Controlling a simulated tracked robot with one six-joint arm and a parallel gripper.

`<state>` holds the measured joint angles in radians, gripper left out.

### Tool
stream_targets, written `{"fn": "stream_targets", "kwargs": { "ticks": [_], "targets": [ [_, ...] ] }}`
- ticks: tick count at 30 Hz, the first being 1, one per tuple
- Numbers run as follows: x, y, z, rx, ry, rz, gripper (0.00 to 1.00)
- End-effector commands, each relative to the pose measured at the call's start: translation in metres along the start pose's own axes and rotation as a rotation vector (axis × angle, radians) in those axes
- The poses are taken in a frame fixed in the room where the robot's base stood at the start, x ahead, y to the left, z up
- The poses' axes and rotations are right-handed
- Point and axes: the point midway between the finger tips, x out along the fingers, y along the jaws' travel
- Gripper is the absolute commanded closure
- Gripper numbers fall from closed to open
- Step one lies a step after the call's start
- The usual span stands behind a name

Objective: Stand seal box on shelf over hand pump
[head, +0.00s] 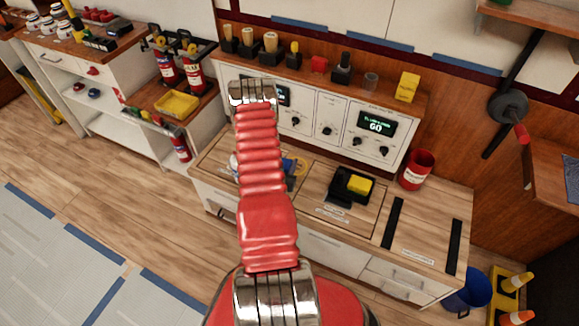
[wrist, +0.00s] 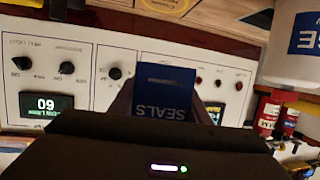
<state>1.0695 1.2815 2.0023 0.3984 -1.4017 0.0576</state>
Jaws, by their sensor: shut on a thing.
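The seal box (wrist: 166,92) is blue with the word SEALS on its face. In the wrist view it is held between the dark fingers of my gripper (wrist: 162,108), which is shut on it. The front of the control console shows behind it, upside down. In the head view my own red arm hides the gripper, and I cannot make out the box for sure. A wooden shelf (head: 535,10) is on the wall at the upper right.
The console (head: 330,120) stands on the bench, with brushes and a yellow box (head: 407,86) on top. A black and yellow item (head: 350,185) and a red can (head: 417,168) are on the bench. A white tub (wrist: 295,45) is close at right in the wrist view.

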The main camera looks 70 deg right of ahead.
Motion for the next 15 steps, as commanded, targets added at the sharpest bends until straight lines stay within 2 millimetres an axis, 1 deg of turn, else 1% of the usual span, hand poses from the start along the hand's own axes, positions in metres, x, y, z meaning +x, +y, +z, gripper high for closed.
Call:
{"fn": "stream_targets", "kwargs": {
  "ticks": [1, 2, 3, 5, 6, 8, 9, 11, 12, 14, 15],
  "targets": [
    [-0.004, -0.024, -0.012, -0.011, 0.005, -0.041, 0.81],
    [-0.007, -0.037, -0.018, -0.017, 0.005, -0.062, 0.81],
    [-0.011, -0.053, -0.024, -0.026, 0.004, -0.092, 0.81],
    [-0.019, -0.078, -0.035, -0.039, 0.004, -0.136, 0.81],
    [-0.024, -0.095, -0.042, -0.049, 0.004, -0.165, 0.81],
    [-0.034, -0.119, -0.051, -0.063, 0.005, -0.209, 0.81],
    [-0.041, -0.135, -0.057, -0.072, 0.004, -0.239, 0.81],
    [-0.053, -0.158, -0.067, -0.085, 0.004, -0.283, 0.81],
    [-0.061, -0.174, -0.072, -0.094, 0.004, -0.312, 0.81],
    [-0.075, -0.196, -0.081, -0.108, 0.004, -0.356, 0.81],
    [-0.085, -0.211, -0.087, -0.117, 0.005, -0.386, 0.81]
  ]
}}
